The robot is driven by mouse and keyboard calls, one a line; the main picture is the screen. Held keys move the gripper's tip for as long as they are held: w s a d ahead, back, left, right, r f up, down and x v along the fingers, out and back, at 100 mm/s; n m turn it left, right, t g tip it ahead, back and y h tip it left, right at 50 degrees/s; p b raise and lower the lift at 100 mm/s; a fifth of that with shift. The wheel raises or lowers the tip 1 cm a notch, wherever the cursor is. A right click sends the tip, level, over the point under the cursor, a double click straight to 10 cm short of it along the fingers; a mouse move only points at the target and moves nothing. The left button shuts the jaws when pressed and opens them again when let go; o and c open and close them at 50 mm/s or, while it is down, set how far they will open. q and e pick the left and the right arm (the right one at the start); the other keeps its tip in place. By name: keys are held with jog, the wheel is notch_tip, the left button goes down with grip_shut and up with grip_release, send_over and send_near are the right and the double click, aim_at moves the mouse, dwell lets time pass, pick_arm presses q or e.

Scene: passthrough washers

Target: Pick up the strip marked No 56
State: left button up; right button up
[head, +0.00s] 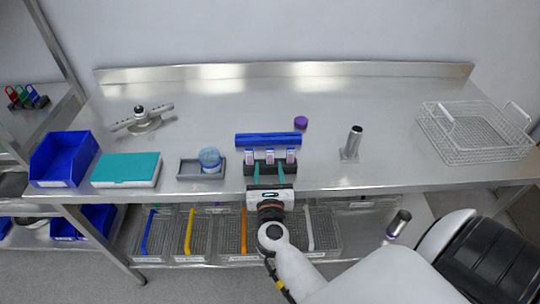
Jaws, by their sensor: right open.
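Three small upright strips with pale faces and red and blue marks stand in a dark holder (248,170) near the table's front edge: a left strip (250,157), a middle strip (270,157) and a right strip (291,156). Their markings are too small to read, so I cannot tell which is No 56. My right gripper (269,172) is open, with its teal fingers apart at the front of the holder, around the middle strip's line. I cannot tell whether they touch anything. My left gripper is not in view.
A blue roll (268,139) lies right behind the strips. A grey tray with a blue-lidded tub (210,157), a teal-topped box (126,168) and a blue bin (64,158) stand left. A metal post (353,143) and wire basket (474,133) stand right. The table's back is mostly clear.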

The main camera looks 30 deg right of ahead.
aim_at(270, 155)
jog(key=shift+x, duration=0.9)
jog(key=shift+w+d+r+p, duration=0.15)
jog(key=shift+w+r+p, duration=0.05)
jog(key=shift+p, duration=0.15)
jog(key=shift+w+d+r+p, duration=0.5)
jog(key=shift+w+d+p, duration=0.25)
jog(key=shift+w, duration=0.05)
jog(key=x, duration=0.2)
jog(key=shift+w+d+f, duration=0.2)
jog(key=shift+f, duration=0.1)
grip_shut()
